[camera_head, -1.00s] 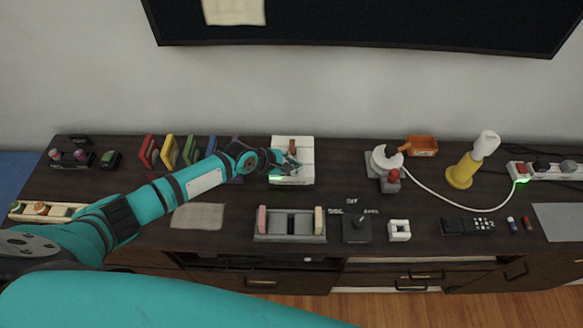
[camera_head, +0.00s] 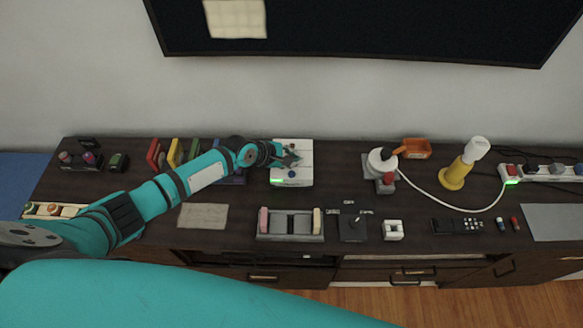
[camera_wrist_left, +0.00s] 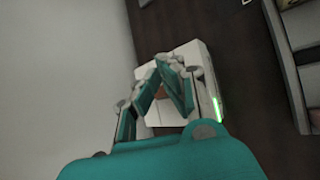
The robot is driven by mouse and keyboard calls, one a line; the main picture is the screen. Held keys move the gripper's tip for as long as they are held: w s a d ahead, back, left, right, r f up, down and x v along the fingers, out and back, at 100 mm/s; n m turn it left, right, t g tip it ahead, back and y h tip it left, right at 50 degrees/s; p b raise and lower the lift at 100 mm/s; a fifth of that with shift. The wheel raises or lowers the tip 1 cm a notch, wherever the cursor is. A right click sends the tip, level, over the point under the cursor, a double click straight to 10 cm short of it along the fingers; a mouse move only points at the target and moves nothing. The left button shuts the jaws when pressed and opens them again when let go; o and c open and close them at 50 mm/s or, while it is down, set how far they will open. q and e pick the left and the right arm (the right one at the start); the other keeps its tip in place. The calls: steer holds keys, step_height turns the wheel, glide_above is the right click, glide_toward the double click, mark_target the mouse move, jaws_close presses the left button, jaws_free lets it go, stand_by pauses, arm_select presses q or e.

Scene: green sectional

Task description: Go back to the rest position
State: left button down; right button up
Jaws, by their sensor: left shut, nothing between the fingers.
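My left arm reaches in from the left over the dark cabinet top (camera_head: 345,190). Its gripper (camera_head: 292,158) is over the white box (camera_head: 293,179), which has a green light on its front left. In the left wrist view the gripper (camera_wrist_left: 168,72) has its fingertips together with nothing between them, above the white box (camera_wrist_left: 205,62). I cannot tell whether the fingertips touch the box. A large teal part of my own body fills the lower left of the head view. My right gripper is not in view.
Behind my forearm stand coloured upright pieces (camera_head: 173,150). To the right are a white device with a red knob (camera_head: 381,163), an orange bin (camera_head: 415,148), a yellow-and-white bottle (camera_head: 464,165) and a power strip (camera_head: 545,172) with a cable. A screen (camera_head: 360,30) hangs above.

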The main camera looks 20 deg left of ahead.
arm_select(q)
steer(key=shift+s+d+r, duration=0.1)
steer(key=shift+r, duration=0.1)
stand_by(0.4)
